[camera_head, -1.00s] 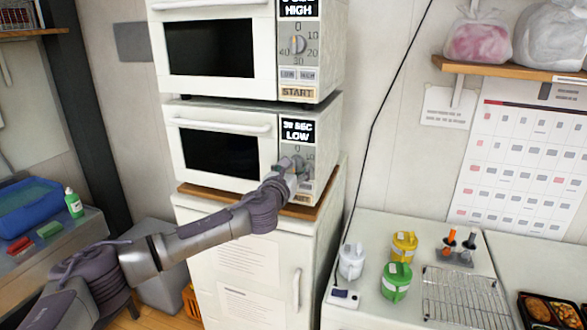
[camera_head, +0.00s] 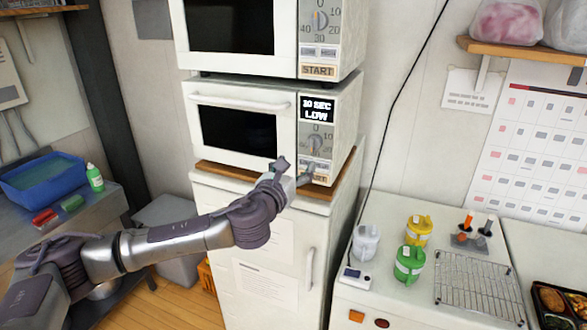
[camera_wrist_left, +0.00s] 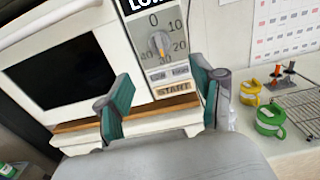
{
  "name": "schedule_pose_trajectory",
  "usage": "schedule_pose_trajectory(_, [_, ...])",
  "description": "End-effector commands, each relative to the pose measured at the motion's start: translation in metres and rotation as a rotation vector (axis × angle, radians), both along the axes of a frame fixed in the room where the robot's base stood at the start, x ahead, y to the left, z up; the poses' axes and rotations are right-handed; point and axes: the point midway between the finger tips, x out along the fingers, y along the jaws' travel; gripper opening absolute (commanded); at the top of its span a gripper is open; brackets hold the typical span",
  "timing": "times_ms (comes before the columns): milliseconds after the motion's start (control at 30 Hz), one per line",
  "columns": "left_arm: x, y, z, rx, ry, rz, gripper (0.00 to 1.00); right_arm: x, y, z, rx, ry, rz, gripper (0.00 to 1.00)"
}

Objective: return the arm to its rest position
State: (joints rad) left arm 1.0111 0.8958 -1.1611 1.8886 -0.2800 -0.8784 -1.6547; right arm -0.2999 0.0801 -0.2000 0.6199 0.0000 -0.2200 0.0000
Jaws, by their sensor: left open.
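My left gripper (camera_head: 293,172) is in front of the lower right part of the lower microwave (camera_head: 240,98). In the left wrist view my left gripper (camera_wrist_left: 163,105) has its two teal-padded fingers spread apart with nothing between them. The microwave's dial (camera_wrist_left: 160,43) and START button (camera_wrist_left: 173,88) show beyond the fingers. The lower microwave's door is closed and its display reads 10 SEC LOW. Whether a finger touches the panel cannot be told. My right gripper is in neither view.
An upper microwave (camera_head: 235,66) is stacked above. A counter to the right holds a white cup (camera_head: 366,243), a yellow cup (camera_head: 419,231), a green cup (camera_head: 409,263) and a wire rack (camera_head: 478,285). A blue basin (camera_head: 45,180) stands at the left.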

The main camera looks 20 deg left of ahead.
Motion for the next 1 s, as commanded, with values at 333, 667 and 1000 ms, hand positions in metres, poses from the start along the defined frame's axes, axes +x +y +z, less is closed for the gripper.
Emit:
schedule_pose_trajectory(333, [-0.007, 0.000, 0.000, 0.000, 0.001, 0.000, 0.67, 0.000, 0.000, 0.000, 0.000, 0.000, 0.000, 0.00])
schedule_pose_trajectory(667, [-0.002, 0.001, -0.021, -0.053, 0.029, 0.005, 0.67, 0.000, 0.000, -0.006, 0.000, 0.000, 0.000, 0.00])
schedule_pose_trajectory(1000, [0.019, 0.019, -0.250, -0.718, 0.322, 0.170, 0.67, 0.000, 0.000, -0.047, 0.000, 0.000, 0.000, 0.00])
